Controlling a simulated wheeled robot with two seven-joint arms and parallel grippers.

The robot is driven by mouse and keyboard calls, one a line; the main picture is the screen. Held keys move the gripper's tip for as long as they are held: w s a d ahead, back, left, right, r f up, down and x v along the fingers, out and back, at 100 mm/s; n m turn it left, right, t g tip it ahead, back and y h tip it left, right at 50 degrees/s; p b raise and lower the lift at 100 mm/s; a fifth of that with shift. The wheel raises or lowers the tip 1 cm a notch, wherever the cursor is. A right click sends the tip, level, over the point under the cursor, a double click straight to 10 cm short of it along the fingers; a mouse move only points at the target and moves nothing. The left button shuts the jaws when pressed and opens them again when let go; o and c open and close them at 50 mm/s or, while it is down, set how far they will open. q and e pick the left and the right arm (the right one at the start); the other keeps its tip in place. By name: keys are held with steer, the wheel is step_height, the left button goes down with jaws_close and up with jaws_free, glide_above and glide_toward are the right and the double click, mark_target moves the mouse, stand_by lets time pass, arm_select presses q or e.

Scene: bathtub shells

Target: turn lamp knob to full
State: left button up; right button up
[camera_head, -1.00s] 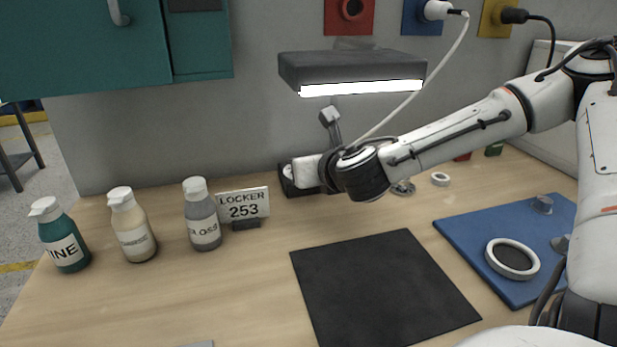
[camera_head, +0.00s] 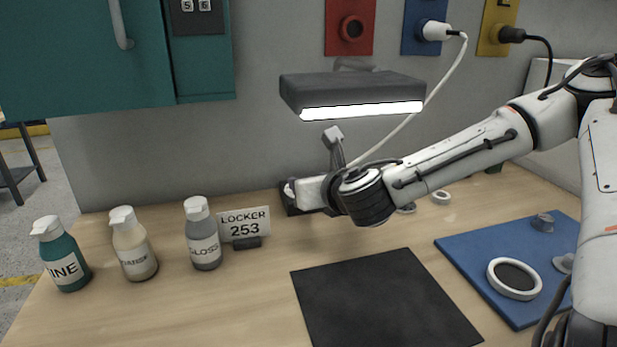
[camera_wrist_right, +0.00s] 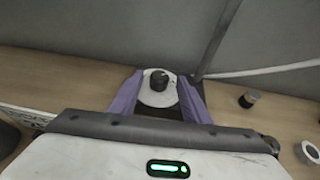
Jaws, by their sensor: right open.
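The lamp (camera_head: 350,91) hangs over the back of the table, with a dark grey head and a lit white strip along its front lower edge. Its black base (camera_head: 287,198) is mostly hidden behind my right arm. In the right wrist view, a dark round knob (camera_wrist_right: 159,76) stands on a white disc (camera_wrist_right: 158,98). In the head view, my right wrist covers the knob. My left gripper is not in view.
A white cable (camera_head: 410,118) runs down from the wall socket behind my arm. A black mat (camera_head: 385,300) lies bare in front; a blue mat (camera_head: 470,258) holds small parts.

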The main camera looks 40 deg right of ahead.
arm_select(q)
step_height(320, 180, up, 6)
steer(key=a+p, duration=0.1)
steer(key=p, duration=0.7)
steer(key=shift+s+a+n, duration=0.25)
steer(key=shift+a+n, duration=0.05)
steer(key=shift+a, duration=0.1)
arm_select(e)
steer(key=v, duration=0.8)
steer(key=shift+s+r, duration=0.25)
steer(key=shift+r, duration=0.05)
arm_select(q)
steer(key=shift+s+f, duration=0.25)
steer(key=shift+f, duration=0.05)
arm_select(e)
steer(key=shift+a, duration=0.1)
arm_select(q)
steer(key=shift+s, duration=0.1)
arm_select(e)
steer(key=shift+s+f, duration=0.1)
